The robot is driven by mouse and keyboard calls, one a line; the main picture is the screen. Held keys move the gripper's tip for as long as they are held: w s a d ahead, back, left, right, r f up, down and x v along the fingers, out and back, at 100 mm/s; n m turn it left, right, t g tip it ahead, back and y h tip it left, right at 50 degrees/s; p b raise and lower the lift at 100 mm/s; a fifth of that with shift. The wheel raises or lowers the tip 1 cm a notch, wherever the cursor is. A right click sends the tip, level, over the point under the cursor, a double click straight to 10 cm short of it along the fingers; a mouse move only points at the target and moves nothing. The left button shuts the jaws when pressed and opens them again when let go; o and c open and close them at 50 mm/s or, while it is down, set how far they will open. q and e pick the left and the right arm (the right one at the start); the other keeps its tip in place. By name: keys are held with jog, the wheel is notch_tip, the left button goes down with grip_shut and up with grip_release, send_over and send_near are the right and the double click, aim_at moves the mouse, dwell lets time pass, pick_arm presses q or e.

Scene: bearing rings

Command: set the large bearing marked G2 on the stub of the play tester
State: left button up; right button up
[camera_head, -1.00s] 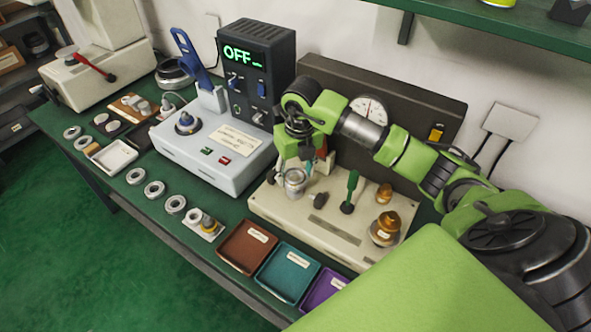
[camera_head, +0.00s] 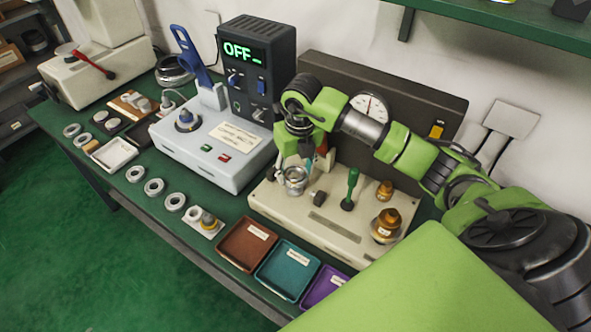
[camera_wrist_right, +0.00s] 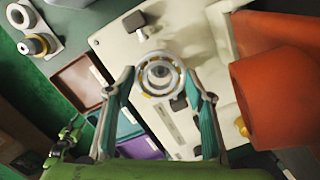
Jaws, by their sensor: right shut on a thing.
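My right gripper (camera_wrist_right: 160,80) is shut on a large metal bearing ring (camera_wrist_right: 147,86), with a finger on each side of it. In the head view the bearing (camera_head: 293,184) is under the right gripper, at the left part of the play tester's beige base (camera_head: 330,222). In the right wrist view a dark round centre shows through the ring's bore. I cannot tell how far the ring sits down over the stub. The G2 mark is not readable. My left gripper is not in view.
The tester's dial gauge (camera_head: 370,106), a green-handled part (camera_head: 350,188) and brass weights (camera_head: 386,225) are close to the right arm. Brown (camera_head: 232,262), teal (camera_head: 276,287) and purple (camera_head: 318,296) trays lie in front. Several rings lie left, beside a box reading OFF (camera_head: 258,70).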

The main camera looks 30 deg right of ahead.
jog(key=shift+f+b, duration=0.55)
jog(key=shift+b, duration=0.05)
dwell(0.5)
